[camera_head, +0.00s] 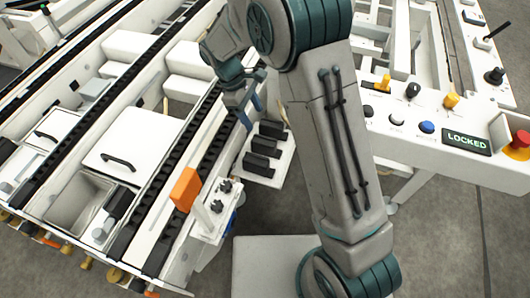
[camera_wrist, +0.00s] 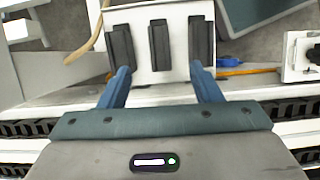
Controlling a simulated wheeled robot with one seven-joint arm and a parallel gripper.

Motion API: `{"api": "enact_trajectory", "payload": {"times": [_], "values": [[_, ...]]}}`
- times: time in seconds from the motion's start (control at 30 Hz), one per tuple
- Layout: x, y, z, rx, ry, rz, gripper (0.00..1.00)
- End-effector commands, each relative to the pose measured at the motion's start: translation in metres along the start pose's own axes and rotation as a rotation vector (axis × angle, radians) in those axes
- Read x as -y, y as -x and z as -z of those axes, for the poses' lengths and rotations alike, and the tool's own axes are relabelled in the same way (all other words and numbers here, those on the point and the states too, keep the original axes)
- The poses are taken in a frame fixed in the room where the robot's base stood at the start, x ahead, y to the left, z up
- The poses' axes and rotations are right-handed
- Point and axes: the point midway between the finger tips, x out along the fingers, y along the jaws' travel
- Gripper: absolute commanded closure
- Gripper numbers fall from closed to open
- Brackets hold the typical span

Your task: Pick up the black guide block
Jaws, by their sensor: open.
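Three black guide blocks stand in a row on a white plate. In the wrist view they are the left block (camera_wrist: 122,47), the middle block (camera_wrist: 159,45) and the right block (camera_wrist: 199,39). In the head view the row shows below my gripper, with one block (camera_head: 262,146) in the middle. My gripper (camera_wrist: 160,80) is open and empty. Its two blue fingers point toward the row, one on each side of the middle block's line, and look apart from the blocks. It also shows in the head view (camera_head: 248,112). Which block is meant, I cannot tell.
The white plate (camera_head: 281,174) sits beside a conveyor with black roller rails (camera_head: 210,142). An orange block (camera_head: 185,189) stands on the conveyor's near side. A control panel with a LOCKED display (camera_head: 466,141) is at the right.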

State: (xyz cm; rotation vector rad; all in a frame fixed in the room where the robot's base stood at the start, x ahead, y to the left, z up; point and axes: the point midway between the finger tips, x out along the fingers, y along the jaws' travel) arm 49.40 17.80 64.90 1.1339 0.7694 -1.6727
Motion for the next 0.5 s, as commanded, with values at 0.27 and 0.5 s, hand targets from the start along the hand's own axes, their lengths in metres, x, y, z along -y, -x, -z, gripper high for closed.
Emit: {"api": "enact_trajectory", "payload": {"times": [0.27, 0.5], "values": [[0.0, -0.044, 0.008, 0.013, 0.024, 0.0, 0.42], [0.0, -0.085, 0.007, 0.012, 0.022, 0.0, 0.42]]}}
